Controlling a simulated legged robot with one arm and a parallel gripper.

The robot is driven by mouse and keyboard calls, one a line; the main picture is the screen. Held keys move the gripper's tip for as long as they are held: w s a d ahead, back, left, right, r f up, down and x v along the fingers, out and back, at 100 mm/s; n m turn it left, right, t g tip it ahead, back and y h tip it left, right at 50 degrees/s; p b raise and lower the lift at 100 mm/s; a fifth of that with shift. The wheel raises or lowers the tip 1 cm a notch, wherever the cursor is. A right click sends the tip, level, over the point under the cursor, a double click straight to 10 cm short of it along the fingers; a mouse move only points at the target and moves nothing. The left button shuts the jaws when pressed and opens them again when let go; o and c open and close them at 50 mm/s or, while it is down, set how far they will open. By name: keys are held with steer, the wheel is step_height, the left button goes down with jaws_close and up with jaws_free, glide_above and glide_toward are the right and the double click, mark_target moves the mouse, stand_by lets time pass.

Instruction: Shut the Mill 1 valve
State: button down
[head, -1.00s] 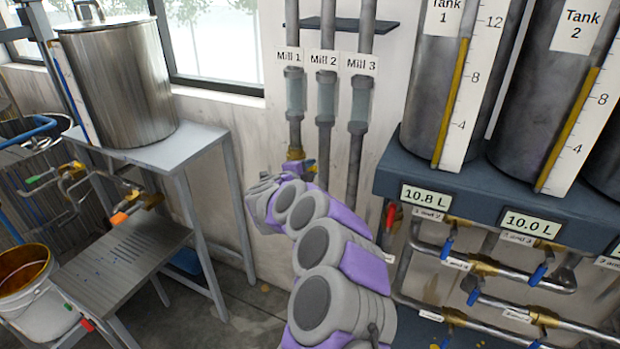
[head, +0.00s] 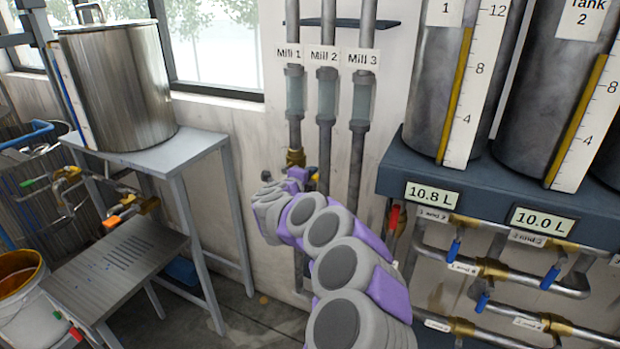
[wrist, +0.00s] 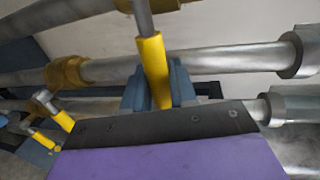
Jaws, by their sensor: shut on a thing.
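The Mill 1 label (head: 289,54) hangs on the left of three upright pipes in the head view. The brass valve (head: 295,158) on that pipe is just above my gripper (head: 306,178), which is mostly hidden by my wrist. In the wrist view, the blue fingers of my gripper (wrist: 158,88) are shut on a yellow valve handle (wrist: 152,62). Its metal stem runs up to a brass body (wrist: 145,4) at the top edge. The handle's angle to its pipe is hard to tell in the head view.
The Mill 2 (head: 323,55) and Mill 3 (head: 362,57) pipes stand close on the right. Two other yellow handles show at left in the wrist view (wrist: 62,119). A tank shelf (head: 395,165) with piping is at right, a metal stand (head: 190,150) at left.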

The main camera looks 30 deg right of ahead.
steer(key=c, duration=1.4)
jaws_free()
steer(key=shift+f, duration=0.35)
steer(key=o, duration=0.4)
steer(key=shift+a+r, duration=0.1)
steer(key=shift+r, duration=0.05)
steer(key=shift+c, duration=0.2)
steer(key=shift+s+r, duration=0.1)
steer(key=p+v, duration=0.2)
steer(key=v, duration=1.5)
steer(key=shift+a, duration=0.15)
